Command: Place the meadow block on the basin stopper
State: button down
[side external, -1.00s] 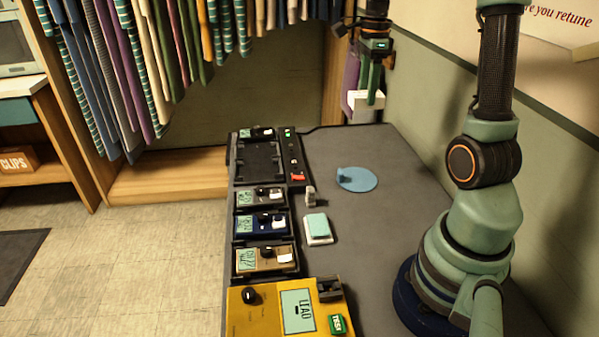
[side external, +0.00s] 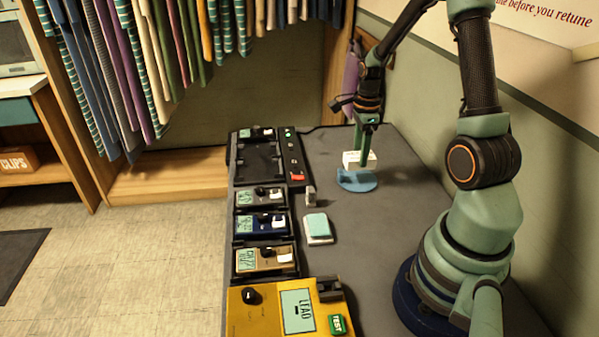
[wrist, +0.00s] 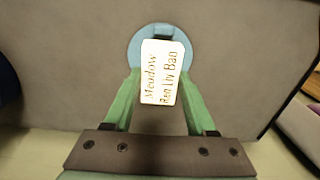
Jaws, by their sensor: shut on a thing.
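The meadow block is a white block with "Meadow" lettering, seen in the wrist view (wrist: 160,75) and in the side view (side external: 352,158). My gripper (side external: 359,158) is shut on it, with one green finger on each side, as the wrist view (wrist: 161,90) also shows. The basin stopper is a flat blue disc (side external: 358,183) with a small raised tab, lying on the grey table. The block is at or just above the stopper's far part in the side view. I cannot tell whether they touch. In the wrist view the block covers much of the stopper (wrist: 136,50).
Several pedals (side external: 262,225) line the table's left side, with a yellow unit (side external: 285,312) in front. A white and mint pad (side external: 317,228) and a small grey piece (side external: 310,196) lie left of the stopper. The table right of the stopper is clear.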

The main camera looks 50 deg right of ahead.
jog(key=shift+f, duration=2.05)
jog(key=shift+f, duration=0.1)
jog(key=shift+c, duration=1.1)
grip_release()
